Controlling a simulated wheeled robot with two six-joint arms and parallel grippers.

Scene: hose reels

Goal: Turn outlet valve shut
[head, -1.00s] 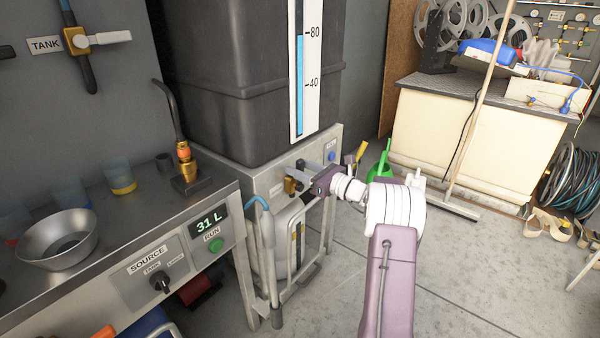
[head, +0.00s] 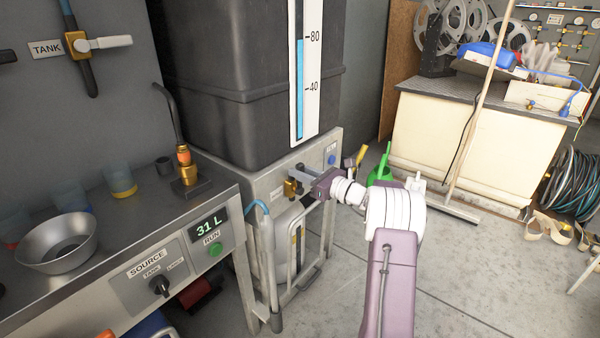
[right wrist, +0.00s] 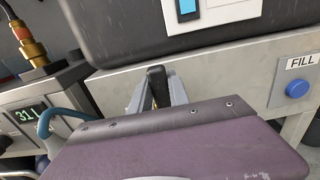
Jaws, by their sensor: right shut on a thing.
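The outlet valve (head: 291,188) is a small brass body on the front of the grey stand under the dark tank (head: 240,85). My right gripper (head: 302,172) is at the valve, coming from the right. In the right wrist view its two grey fingers (right wrist: 157,95) close around a dark upright handle (right wrist: 156,76), which looks like the valve's lever. The lever's exact angle is hard to tell, as the fingers cover much of it. My left gripper is in neither view.
The bench on the left holds a metal bowl (head: 58,243), a brass nozzle (head: 186,165), a 31 L display (head: 209,224) and a SOURCE knob (head: 159,286). A blue FILL button (right wrist: 297,89) is right of the valve. A green watering can (head: 380,168) stands behind.

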